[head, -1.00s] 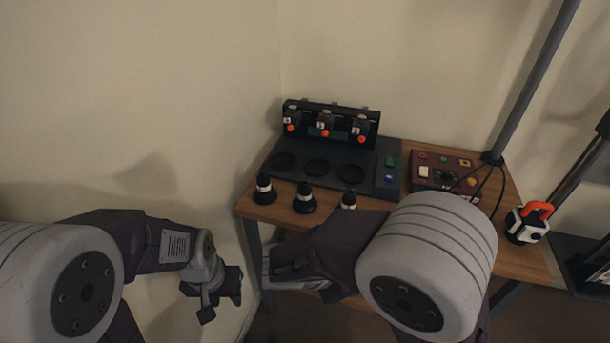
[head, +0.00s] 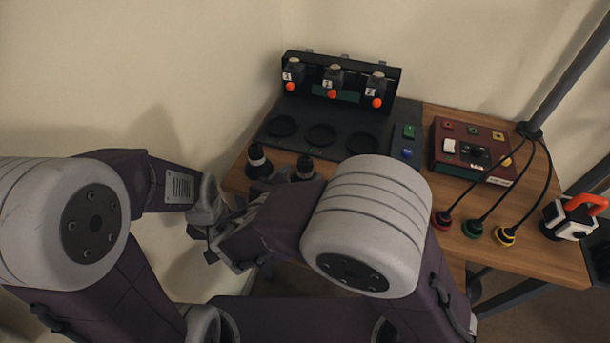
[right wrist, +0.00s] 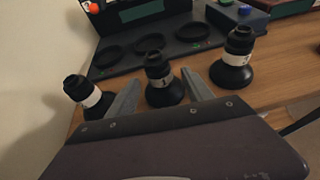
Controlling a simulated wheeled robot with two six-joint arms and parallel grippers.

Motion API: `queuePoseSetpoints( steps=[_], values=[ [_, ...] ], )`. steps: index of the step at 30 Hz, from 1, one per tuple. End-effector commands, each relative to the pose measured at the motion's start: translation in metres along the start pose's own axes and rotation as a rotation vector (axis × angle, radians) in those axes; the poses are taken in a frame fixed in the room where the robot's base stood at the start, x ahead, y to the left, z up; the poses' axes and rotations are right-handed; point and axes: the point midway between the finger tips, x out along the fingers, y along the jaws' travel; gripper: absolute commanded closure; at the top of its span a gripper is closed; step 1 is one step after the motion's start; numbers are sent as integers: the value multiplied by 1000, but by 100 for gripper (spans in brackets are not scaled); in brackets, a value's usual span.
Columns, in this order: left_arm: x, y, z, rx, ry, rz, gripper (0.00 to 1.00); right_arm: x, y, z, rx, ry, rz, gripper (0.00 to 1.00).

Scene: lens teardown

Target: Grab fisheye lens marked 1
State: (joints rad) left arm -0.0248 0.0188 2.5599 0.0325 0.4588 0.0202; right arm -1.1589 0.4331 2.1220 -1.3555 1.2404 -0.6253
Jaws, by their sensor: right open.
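The black fisheye lens with a white band marked 1 (right wrist: 163,90) stands upright on the wooden table, in the middle of a row of three, in the right wrist view. In the head view the middle lens (head: 303,170) shows partly, behind my right arm. My right gripper (right wrist: 160,78) is open, with its two fingers pointing toward the lens marked 1, one toward each side of it. Contact cannot be told. My left gripper (head: 211,217) is low at the left in the head view, partly overlapped by my right arm; its jaws are unclear.
Similar lenses stand left (right wrist: 88,96) and right (right wrist: 235,62) of it, the right one seemingly marked 3. Behind is a dark station (head: 345,124) with round recesses and several camera units. A red box (head: 474,151) with cables and an orange-handled device (head: 571,216) are at the right.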

Motion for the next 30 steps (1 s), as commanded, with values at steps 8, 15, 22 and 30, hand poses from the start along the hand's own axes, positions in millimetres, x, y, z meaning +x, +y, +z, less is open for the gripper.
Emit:
queuePoseSetpoints(
  steps=[8,15,22,30],
  values=[
    [14,0,2,0,0,0,64,38,-1,-2,1,1,-2,40],
    [13,0,1,0,0,0,64,37,0,-1,1,1,-1,57],
    [13,0,1,0,0,0,64,37,0,-1,1,1,-1,100],
    [11,0,1,0,0,0,64,36,-1,2,2,2,-2,100]
  ],
)
